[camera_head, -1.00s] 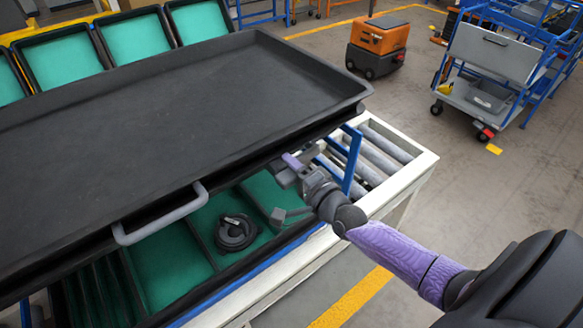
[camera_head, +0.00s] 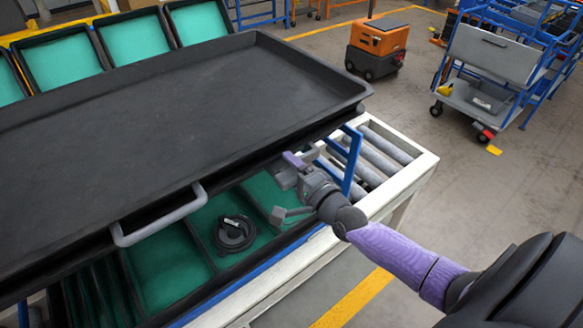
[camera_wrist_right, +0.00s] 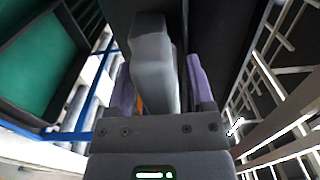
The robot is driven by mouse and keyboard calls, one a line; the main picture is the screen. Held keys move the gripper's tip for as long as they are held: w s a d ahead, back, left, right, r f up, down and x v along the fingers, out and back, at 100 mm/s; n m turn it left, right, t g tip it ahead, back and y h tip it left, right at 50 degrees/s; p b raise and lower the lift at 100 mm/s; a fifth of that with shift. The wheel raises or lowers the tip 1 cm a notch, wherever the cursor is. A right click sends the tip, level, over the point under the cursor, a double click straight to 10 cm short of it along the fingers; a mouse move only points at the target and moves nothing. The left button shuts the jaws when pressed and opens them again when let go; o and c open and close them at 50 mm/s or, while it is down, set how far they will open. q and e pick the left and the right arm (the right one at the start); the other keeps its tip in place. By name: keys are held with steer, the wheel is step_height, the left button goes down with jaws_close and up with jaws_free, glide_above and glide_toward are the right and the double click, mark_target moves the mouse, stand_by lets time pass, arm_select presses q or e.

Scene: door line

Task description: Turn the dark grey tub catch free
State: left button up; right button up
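The dark grey tub (camera_head: 190,95) lies wide and shallow across the left of the head view, with a light grey handle (camera_head: 160,218) on its near side. My right gripper (camera_head: 291,166) is at the tub's near right corner, just under the rim. In the wrist view, the grey catch lever (camera_wrist_right: 152,62) stands between the two purple fingers of my right gripper (camera_wrist_right: 161,88). Narrow gaps show beside the lever, so the fingers look open around it. The catch's mount is hidden in the head view by the gripper. My left gripper is out of view.
A green-lined tray (camera_head: 168,265) with a black coiled item (camera_head: 236,233) is below the tub. A white-framed roller conveyor (camera_head: 415,170) runs under the corner. An orange cart (camera_head: 378,38) and a blue trolley (camera_head: 492,60) stand farther back.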

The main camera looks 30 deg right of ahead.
steer(key=s, duration=1)
steer(key=shift+d+p, duration=0.4)
steer(key=shift+p, duration=0.05)
steer(key=s+f+n+g+h+b, duration=0.1)
steer(key=s+f+n+g+b, duration=0.3)
steer(key=f, duration=1)
steer(key=s+f+n+g+h+b, duration=0.1)
steer(key=s+f+n+g+b, duration=0.3)
steer(key=f, duration=1)
steer(key=s+a+f+n+g+b, duration=0.2)
steer(key=s+a+f+n+g, duration=0.2)
steer(key=s+f, duration=0.5)
steer(key=s+a+f+n+g+b, duration=0.2)
steer(key=s+a+f+n+g, duration=0.2)
steer(key=s+f+n, duration=0.4)
steer(key=s+f+g, duration=0.1)
steer(key=s, duration=0.3)
steer(key=shift+s+a+f+b, duration=0.3)
steer(key=shift+s+a, duration=0.05)
steer(key=shift+a, duration=0.05)
